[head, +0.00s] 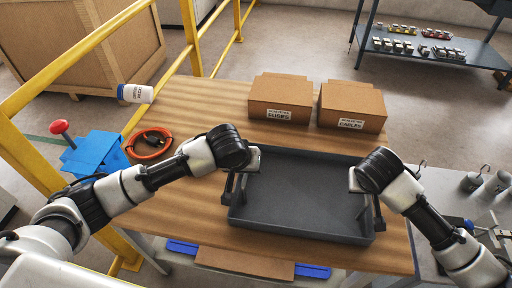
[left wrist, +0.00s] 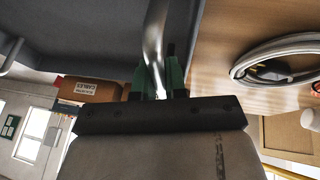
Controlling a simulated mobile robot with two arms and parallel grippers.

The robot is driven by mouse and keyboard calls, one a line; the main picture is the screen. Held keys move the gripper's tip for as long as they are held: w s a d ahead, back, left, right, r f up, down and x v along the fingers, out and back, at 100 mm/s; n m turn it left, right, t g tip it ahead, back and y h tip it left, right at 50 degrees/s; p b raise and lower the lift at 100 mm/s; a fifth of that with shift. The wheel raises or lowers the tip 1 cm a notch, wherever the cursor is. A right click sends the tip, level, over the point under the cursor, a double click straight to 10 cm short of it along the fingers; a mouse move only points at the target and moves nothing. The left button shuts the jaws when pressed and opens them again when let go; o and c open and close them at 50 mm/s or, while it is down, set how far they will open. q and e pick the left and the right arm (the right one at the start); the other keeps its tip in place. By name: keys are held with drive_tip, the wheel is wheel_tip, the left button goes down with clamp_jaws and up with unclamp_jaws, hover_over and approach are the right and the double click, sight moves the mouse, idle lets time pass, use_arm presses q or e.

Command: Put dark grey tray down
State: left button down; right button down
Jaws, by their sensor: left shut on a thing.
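The dark grey tray (head: 300,235) is level over the front right of the wooden table (head: 190,225). I cannot tell whether its base touches the wood. It appears empty. My left gripper (head: 236,188) is at the tray's left side. In the left wrist view its green-tipped fingers (left wrist: 161,78) are shut on the tray's metal handle (left wrist: 155,40), and the tray wall (left wrist: 95,25) fills the upper left. My right gripper (head: 367,205) is at the tray's right side, by that handle; its fingers are mostly hidden by the wrist.
Two cardboard boxes, fuses (head: 280,98) and cables (head: 352,106), stand just behind the tray. An orange cable coil (head: 148,144), a white bottle (head: 135,93) and a blue box with a red knob (head: 95,152) are to the left. Yellow railing (head: 85,45) runs along the left.

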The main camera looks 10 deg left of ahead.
use_arm(q)
drive_tip(key=c, duration=1.2)
unclamp_jaws()
drive_tip(key=shift+f, duration=0.15)
use_arm(e)
drive_tip(key=c, duration=1.2)
unclamp_jaws()
drive_tip(key=shift+f, duration=0.15)
use_arm(q)
drive_tip(key=shift+o, duration=0.2)
use_arm(e)
drive_tip(key=shift+o, duration=0.2)
use_arm(q)
drive_tip(key=v, duration=1.2)
use_arm(e)
drive_tip(key=v, duration=1.2)
